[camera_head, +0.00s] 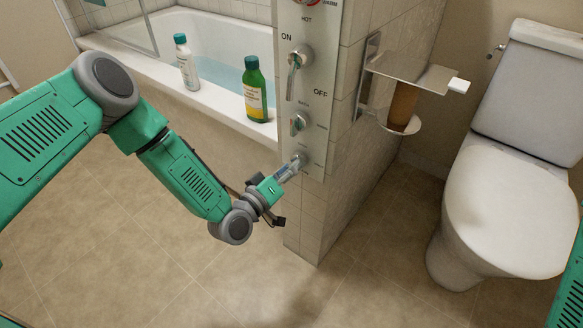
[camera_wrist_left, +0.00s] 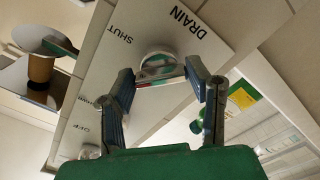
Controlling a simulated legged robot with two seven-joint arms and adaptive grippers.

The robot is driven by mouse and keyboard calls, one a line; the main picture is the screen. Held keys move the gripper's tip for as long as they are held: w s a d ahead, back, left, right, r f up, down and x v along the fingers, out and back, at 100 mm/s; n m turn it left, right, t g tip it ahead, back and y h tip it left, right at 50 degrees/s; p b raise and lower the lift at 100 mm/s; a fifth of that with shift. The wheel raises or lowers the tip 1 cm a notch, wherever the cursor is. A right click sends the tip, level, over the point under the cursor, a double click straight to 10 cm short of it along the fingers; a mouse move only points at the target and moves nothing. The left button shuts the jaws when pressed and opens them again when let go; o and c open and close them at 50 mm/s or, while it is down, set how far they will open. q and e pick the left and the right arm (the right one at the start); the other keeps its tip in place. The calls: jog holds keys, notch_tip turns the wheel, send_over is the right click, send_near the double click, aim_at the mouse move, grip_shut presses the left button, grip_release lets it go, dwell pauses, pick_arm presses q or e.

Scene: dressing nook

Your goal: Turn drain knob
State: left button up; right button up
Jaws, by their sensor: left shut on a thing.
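The drain knob (camera_head: 299,159) is the lowest round metal control on the white panel (camera_head: 314,90) at the wall end. In the left wrist view the knob (camera_wrist_left: 158,60) is a shiny disc with a flat grip bar, beside the words DRAIN and SHUT. My left gripper (camera_head: 288,170) reaches the knob from the lower left. In the left wrist view its two fingers (camera_wrist_left: 160,78) stand on either side of the bar and are shut on it. The fingers partly hide the knob in the head view. My right gripper is out of view.
Above the knob are a smaller knob (camera_head: 299,123) and a lever handle (camera_head: 298,60). A white bottle (camera_head: 187,65) and a green bottle (camera_head: 254,92) stand on the bathtub ledge (camera_head: 130,58). A metal holder (camera_head: 412,70) and toilet (camera_head: 515,200) are right.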

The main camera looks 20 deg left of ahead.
pick_arm(q)
jog(key=shift+a+f, duration=0.1)
jog(key=shift+a, duration=0.05)
jog(key=o, duration=1.2)
jog(key=shift+c, duration=0.2)
jog(key=v, duration=1.2)
